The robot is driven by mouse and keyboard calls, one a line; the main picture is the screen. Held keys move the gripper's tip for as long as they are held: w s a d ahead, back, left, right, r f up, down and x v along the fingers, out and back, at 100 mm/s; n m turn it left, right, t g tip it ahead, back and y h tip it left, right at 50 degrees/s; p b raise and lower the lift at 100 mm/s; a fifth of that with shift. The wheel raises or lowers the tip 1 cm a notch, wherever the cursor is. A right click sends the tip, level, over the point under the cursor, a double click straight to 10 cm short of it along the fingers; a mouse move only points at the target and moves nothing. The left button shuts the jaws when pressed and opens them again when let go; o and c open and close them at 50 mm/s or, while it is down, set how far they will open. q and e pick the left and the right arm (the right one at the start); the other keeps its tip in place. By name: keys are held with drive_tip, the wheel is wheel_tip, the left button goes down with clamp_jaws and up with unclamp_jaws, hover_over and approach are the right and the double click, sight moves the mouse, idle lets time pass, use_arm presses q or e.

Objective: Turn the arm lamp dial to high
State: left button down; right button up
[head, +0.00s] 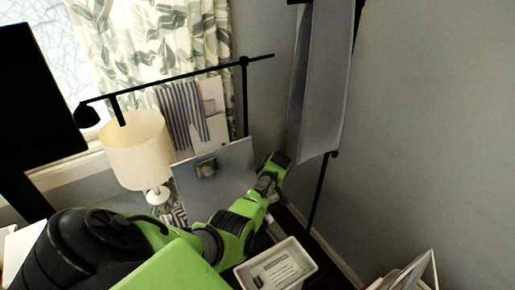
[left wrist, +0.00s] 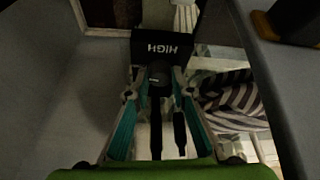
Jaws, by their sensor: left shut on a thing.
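The black arm lamp stands behind the bedside things in the head view, with a long near-level arm (head: 180,85) and a small dark shade (head: 87,115) at its left end. Its upright pole (head: 245,100) drops behind a grey panel. In the left wrist view a black block (left wrist: 190,49) bears the word HIGH, upside down. A small dark round dial (left wrist: 159,71) sits in front of that block. My left gripper (left wrist: 157,86) is shut on the dial, a finger on each side. The dial's exact turn is too dark to tell. My right gripper is not in view.
A cream table lamp (head: 138,150) stands left of the grey panel (head: 214,178). A tall grey board (head: 322,80) on black legs stands at the right. Striped cloth (left wrist: 232,95) lies right of the dial.

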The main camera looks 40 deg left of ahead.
use_arm(q)
drive_tip(key=c, duration=1.8)
unclamp_jaws()
drive_tip(key=shift+r, duration=0.15)
drive_tip(key=v, duration=1.2)
drive_tip(key=shift+d, duration=0.1)
